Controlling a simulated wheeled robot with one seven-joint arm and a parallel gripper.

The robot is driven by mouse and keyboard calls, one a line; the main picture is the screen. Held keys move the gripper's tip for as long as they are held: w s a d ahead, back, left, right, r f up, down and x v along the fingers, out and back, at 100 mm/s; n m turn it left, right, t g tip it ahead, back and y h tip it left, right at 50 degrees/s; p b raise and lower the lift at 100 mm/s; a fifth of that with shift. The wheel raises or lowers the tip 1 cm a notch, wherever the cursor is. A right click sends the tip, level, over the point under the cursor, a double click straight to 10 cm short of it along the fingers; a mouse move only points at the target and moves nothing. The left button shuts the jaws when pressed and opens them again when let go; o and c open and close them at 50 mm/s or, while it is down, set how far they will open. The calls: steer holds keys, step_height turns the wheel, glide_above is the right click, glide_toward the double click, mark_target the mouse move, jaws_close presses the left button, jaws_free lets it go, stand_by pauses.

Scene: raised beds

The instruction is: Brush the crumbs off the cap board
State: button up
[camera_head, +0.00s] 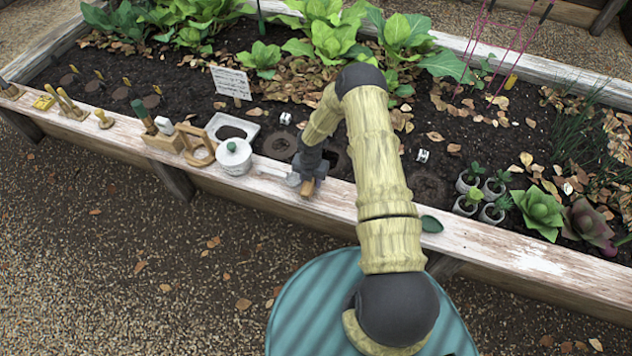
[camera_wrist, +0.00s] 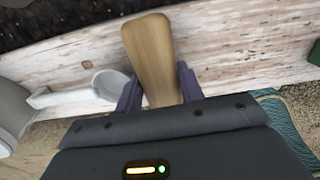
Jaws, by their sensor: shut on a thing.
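The cap board (camera_head: 500,247) is the pale, weathered plank along the near edge of the raised bed. It also crosses the wrist view (camera_wrist: 240,40). My gripper (camera_head: 310,178) is low over the board's middle. In the wrist view my gripper (camera_wrist: 158,88) is shut on a tan wooden piece (camera_wrist: 150,50), which looks like a brush handle. Its bristles are not visible, and I cannot tell whether it touches the board. No crumbs can be made out clearly on the board; my arm hides part of it.
A white scoop (camera_wrist: 105,83) lies just left of my gripper, beside a white lidded pot (camera_head: 234,160). Wooden holders and pegs stand farther left on the board. A green leaf-shaped thing (camera_head: 431,224) lies right of my arm. Several potted seedlings (camera_head: 468,203) stand in the soil behind.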

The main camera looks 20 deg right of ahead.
steer(key=shift+a, duration=0.1)
steer(key=shift+r+p, duration=2.3)
steer(key=shift+r, duration=0.75)
steer(key=shift+r, duration=0.1)
steer(key=shift+r+p, duration=1.2)
steer(key=shift+r, duration=0.2)
